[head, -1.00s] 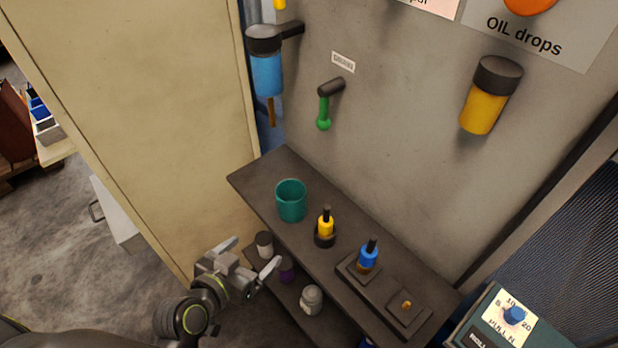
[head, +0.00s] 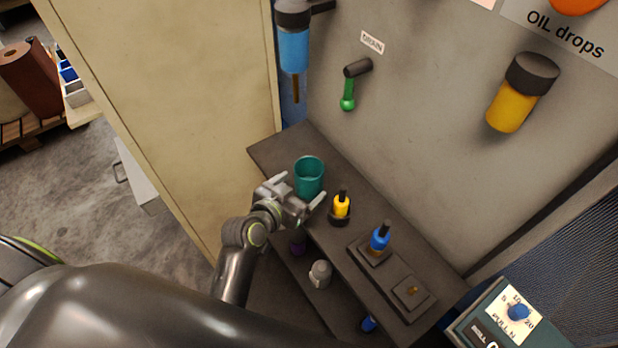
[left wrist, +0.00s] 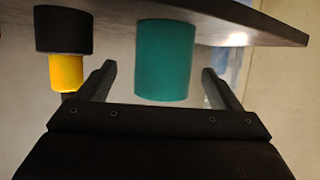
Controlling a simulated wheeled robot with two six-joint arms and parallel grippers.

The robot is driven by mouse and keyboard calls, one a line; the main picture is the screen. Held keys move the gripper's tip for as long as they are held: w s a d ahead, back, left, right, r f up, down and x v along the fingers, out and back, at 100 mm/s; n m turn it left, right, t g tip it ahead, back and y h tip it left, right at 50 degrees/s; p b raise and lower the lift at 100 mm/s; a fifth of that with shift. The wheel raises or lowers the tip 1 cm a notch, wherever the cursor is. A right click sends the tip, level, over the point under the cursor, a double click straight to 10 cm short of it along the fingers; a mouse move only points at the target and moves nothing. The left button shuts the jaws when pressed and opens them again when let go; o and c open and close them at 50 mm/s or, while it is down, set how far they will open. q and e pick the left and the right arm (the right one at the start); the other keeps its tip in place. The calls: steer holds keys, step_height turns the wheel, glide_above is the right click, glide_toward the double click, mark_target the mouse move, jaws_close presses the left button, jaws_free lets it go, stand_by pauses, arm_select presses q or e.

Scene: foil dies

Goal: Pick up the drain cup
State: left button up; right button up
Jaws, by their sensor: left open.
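The drain cup is the teal cup (head: 310,178), standing upright on the upper dark shelf (head: 290,150) below the grey panel. My left gripper (head: 296,192) is open at the front of the cup, with its fingers pointing toward it. In the left wrist view the cup (left wrist: 165,60) sits between the two spread fingers (left wrist: 158,85), beyond their tips or level with them; I cannot tell which. No contact is visible. My right gripper is not in view.
A yellow bottle (head: 341,206) stands close to the right of the cup. A blue bottle (head: 380,238) is farther right on a raised plate. A lower shelf holds a grey jar (head: 320,274). A green-handled drain valve (head: 348,98) hangs above. A beige cabinet (head: 170,90) stands left.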

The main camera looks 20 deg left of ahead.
mark_target(315, 174)
arm_select(q)
steer(key=shift+a+p+x, duration=0.2)
steer(key=shift+p+x, duration=0.35)
steer(key=shift+x, duration=2.25)
steer(key=shift+f, duration=0.1)
steer(key=c, duration=1.1)
